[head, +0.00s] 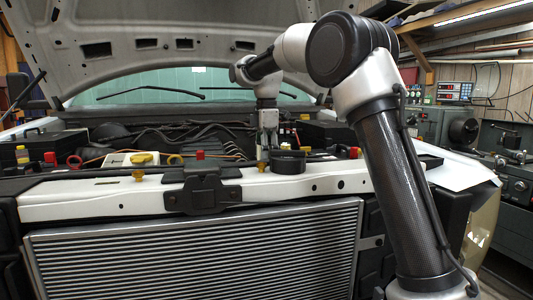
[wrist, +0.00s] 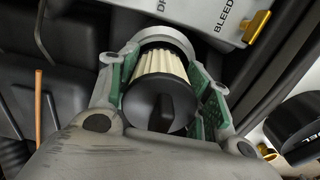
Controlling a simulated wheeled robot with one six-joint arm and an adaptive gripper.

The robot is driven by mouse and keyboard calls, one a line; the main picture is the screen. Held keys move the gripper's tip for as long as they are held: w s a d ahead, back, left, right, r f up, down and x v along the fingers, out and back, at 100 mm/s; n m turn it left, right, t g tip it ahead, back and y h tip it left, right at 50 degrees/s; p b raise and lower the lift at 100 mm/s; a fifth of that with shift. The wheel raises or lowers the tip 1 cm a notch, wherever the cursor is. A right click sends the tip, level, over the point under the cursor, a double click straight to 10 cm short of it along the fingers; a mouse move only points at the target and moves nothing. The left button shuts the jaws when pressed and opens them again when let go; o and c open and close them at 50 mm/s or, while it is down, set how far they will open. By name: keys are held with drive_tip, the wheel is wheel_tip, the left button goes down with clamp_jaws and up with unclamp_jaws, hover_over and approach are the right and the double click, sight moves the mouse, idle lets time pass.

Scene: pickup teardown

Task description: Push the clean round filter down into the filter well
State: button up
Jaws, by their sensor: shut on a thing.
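The round filter (wrist: 160,72), with cream pleats and a black end cap bearing a raised grip, sits between the green-padded fingers of my gripper (wrist: 155,62) in the wrist view. My gripper is shut on it. The filter's far end meets a pale grey ring (wrist: 167,36), which looks like the rim of the filter well. How deep the filter sits in it is hidden. In the head view my gripper (head: 268,137) points down into the engine bay, and the filter cannot be made out there.
A pale housing marked "BLEED" (wrist: 210,15) with a brass fitting (wrist: 257,26) adjoins the ring. A black round dish (head: 287,162) stands just right of my gripper. The white front crossmember (head: 100,195) lies nearer, and the raised hood (head: 170,30) hangs above.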

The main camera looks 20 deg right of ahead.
drive_tip(key=shift+s+f, duration=0.15)
drive_tip(key=shift+f, duration=0.6)
drive_tip(key=shift+s+f, duration=0.2)
drive_tip(key=shift+f, duration=0.5)
drive_tip(key=c, duration=0.4)
drive_tip(key=o, duration=0.5)
drive_tip(key=shift+w+f, duration=0.15)
drive_tip(key=shift+f, duration=0.3)
drive_tip(key=shift+o, duration=0.2)
drive_tip(key=shift+w+f, duration=0.1)
drive_tip(key=shift+f, duration=0.05)
clamp_jaws()
drive_tip(key=shift+r, duration=0.4)
